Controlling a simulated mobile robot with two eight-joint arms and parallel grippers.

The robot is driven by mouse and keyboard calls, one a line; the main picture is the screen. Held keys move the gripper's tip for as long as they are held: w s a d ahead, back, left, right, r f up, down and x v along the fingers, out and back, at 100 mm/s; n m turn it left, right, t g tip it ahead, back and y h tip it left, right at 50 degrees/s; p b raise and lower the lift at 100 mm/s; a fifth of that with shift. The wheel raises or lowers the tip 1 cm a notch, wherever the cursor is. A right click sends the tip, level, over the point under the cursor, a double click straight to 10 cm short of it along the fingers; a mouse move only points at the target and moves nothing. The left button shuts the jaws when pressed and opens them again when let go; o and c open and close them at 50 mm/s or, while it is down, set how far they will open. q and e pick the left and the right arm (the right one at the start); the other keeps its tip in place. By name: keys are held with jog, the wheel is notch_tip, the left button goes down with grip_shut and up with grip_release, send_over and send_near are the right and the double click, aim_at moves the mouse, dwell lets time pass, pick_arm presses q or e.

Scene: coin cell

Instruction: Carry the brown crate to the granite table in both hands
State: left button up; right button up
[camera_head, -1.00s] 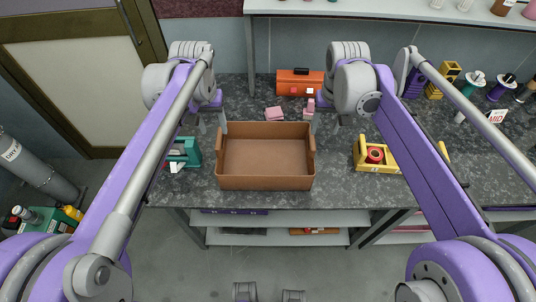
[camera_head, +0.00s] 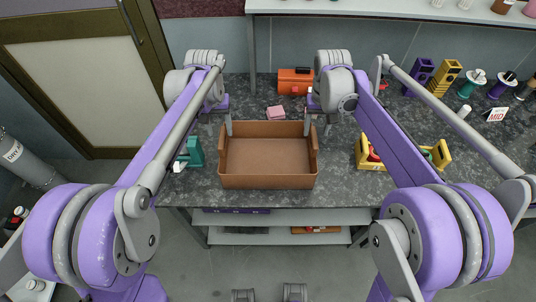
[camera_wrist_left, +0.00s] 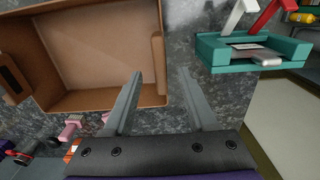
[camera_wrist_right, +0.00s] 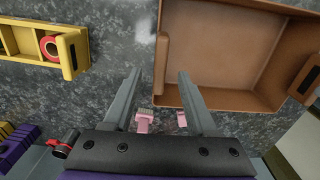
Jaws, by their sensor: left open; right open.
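The brown crate (camera_head: 268,182) is open-topped and empty. It rests upright on the dark speckled granite table (camera_head: 345,180). My left gripper (camera_head: 220,133) is open at the crate's left side; in the left wrist view its fingers (camera_wrist_left: 161,76) lie either side of the line of a crate side wall (camera_wrist_left: 159,50). My right gripper (camera_head: 318,132) is open at the right side; in the right wrist view its fingers (camera_wrist_right: 160,74) likewise lie either side of the opposite wall (camera_wrist_right: 162,60). I cannot tell whether the fingers touch the crate.
A teal holder (camera_head: 195,152) stands left of the crate, and a yellow carrier (camera_head: 440,153) stands to the right, partly behind my right arm. An orange toolbox (camera_head: 295,80) and a pink item (camera_head: 276,112) lie behind it. A white shelf (camera_head: 400,12) runs along the back.

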aim_at(221, 136)
pick_arm(q)
notch_tip(221, 136, down, 6)
jog(key=shift+r, duration=0.1)
pick_arm(e)
notch_tip(221, 136, down, 6)
jog(key=shift+r, duration=0.1)
pick_arm(q)
grip_shut()
pick_arm(e)
grip_shut()
dwell(1.0)
